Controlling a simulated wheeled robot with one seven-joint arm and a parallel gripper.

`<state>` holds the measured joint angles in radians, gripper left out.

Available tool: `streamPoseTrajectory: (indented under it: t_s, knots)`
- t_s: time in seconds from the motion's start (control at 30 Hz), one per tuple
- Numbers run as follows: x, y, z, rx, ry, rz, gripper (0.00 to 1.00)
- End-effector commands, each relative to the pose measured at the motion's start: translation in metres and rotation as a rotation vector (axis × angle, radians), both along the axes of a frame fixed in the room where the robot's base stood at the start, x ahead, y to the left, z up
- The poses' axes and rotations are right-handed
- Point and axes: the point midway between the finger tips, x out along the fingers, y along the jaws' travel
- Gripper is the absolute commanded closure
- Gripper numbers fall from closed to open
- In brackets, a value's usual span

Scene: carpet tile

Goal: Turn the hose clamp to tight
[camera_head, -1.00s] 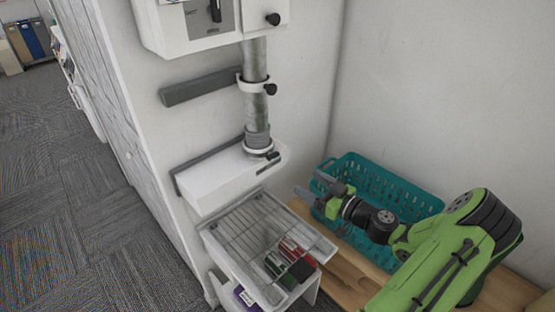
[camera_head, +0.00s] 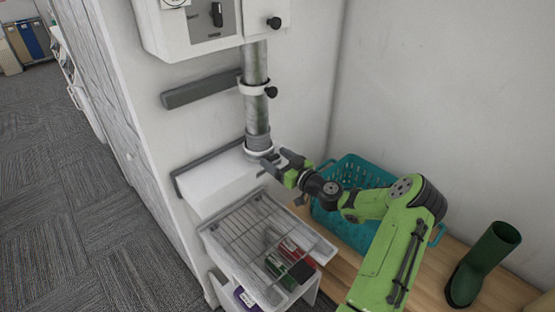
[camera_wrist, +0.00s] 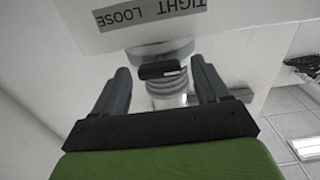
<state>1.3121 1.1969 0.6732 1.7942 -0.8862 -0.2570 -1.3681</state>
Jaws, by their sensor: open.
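The hose clamp (camera_head: 258,153) is a pale ring around the foot of the grey hose, just above a white box. In the wrist view its black handle (camera_wrist: 160,71) lies crosswise in front of the ribbed hose end (camera_wrist: 166,88). My gripper (camera_head: 276,163) is open at the right side of the clamp and covers the handle in the head view. In the wrist view, the handle shows between the two spread fingers, with gaps on both sides. A label with TIGHT and LOOSE (camera_wrist: 150,12) is on the white surface beyond the handle.
A wire-topped white drawer unit (camera_head: 235,222) stands below the clamp. A teal basket (camera_head: 360,170) sits on the wooden bench behind my arm, and a green boot (camera_head: 484,262) stands at right. Another knobbed clamp (camera_head: 256,88) is higher on the pipe.

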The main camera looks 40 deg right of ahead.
Motion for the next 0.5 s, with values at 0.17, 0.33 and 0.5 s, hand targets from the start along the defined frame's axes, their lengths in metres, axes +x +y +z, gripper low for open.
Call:
streamPoseTrajectory:
  t_s: [0.17,0.33,0.5]
  knots:
    - [-0.0003,0.0000,-0.0002,0.000,0.000,0.000,0.29]
    - [-0.0005,0.0000,-0.0002,0.000,0.001,0.001,0.55]
    - [-0.0007,0.0000,-0.0002,0.000,0.001,0.001,0.81]
